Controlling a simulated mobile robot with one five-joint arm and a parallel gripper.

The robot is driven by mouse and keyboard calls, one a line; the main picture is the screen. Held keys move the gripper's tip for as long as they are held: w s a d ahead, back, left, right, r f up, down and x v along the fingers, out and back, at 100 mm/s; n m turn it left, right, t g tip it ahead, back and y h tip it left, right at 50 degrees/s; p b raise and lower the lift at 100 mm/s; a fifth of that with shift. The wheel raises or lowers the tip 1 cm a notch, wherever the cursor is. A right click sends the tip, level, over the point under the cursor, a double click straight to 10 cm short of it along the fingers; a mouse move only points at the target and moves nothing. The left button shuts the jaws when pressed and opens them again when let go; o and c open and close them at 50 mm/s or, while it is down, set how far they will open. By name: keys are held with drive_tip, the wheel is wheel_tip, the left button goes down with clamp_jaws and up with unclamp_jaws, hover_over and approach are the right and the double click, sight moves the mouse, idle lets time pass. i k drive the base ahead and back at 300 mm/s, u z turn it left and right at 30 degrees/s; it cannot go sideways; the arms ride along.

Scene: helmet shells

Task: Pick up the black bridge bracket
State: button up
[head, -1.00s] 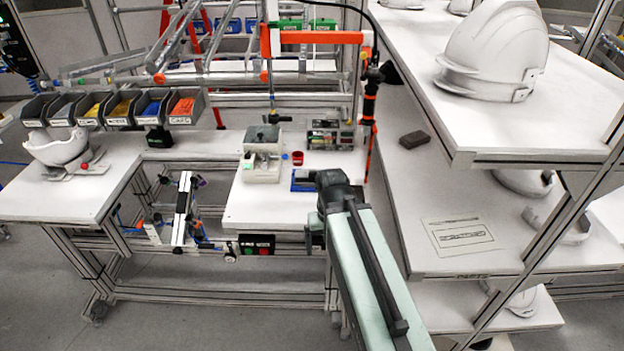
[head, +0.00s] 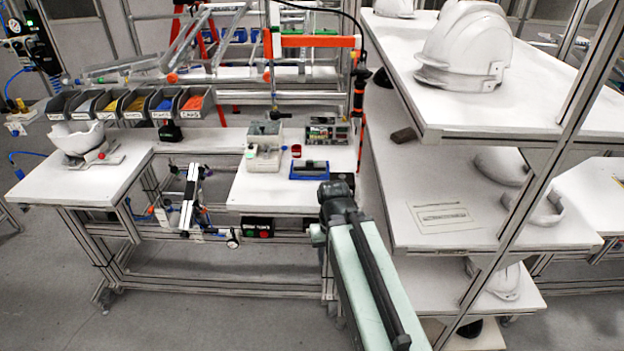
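A black, low, bar-like part (head: 310,166), which looks like the bridge bracket, sits in a blue tray (head: 296,177) on the right-hand part of the white workbench. Its fine shape is too small to tell. My arm reaches forward from the bottom of the head view and ends in a dark joint in front of the bench, just below and right of the tray. No gripper fingers show, so I cannot see whether they are open or shut.
A black block (head: 343,180) stands right of the tray, partly behind my arm. A grey-white fixture (head: 264,150) and a red cup (head: 296,150) stand nearby. A white shelf (head: 440,215) with helmet shells rises close on the right. Open floor lies at front left.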

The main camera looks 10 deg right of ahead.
sight(309, 164)
drive_tip(key=z, duration=2.9)
drive_tip(key=k, duration=2.35)
drive_tip(key=u, duration=2.6)
drive_tip(key=i, duration=1.05)
drive_tip(key=u, duration=0.05)
